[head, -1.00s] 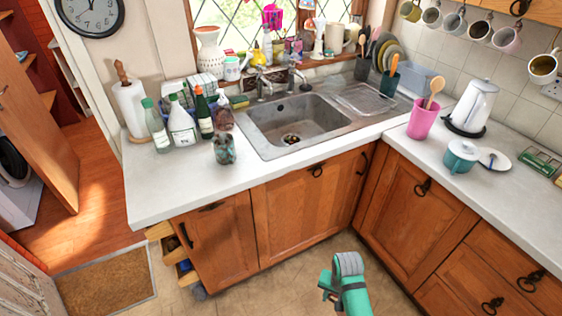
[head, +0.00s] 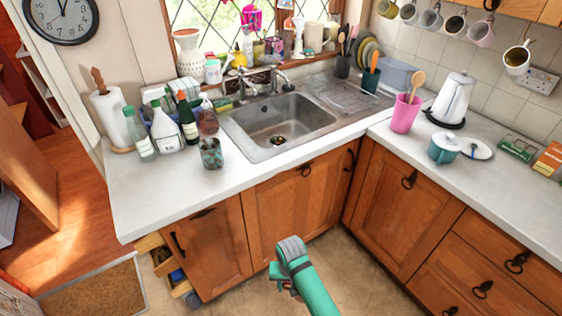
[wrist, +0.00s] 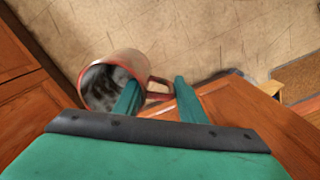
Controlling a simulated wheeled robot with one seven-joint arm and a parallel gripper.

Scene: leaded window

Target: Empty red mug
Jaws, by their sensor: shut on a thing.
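My gripper (wrist: 158,88) is shut on the red mug (wrist: 140,62), near its handle, in the wrist view. One finger overlaps the mug's opening and the other lies beyond the handle. The opening faces the wrist camera, and the inside looks dark and mottled grey; I cannot tell what it holds. In the head view my gripper (head: 280,274) is low, in front of the cabinets and below the counter edge; the mug cannot be made out there. The sink (head: 318,112) is set into the counter, with a dark drain.
Bottles (head: 165,125) and a patterned jar (head: 211,153) stand left of the sink. The front counter edge (head: 245,186) is clear.

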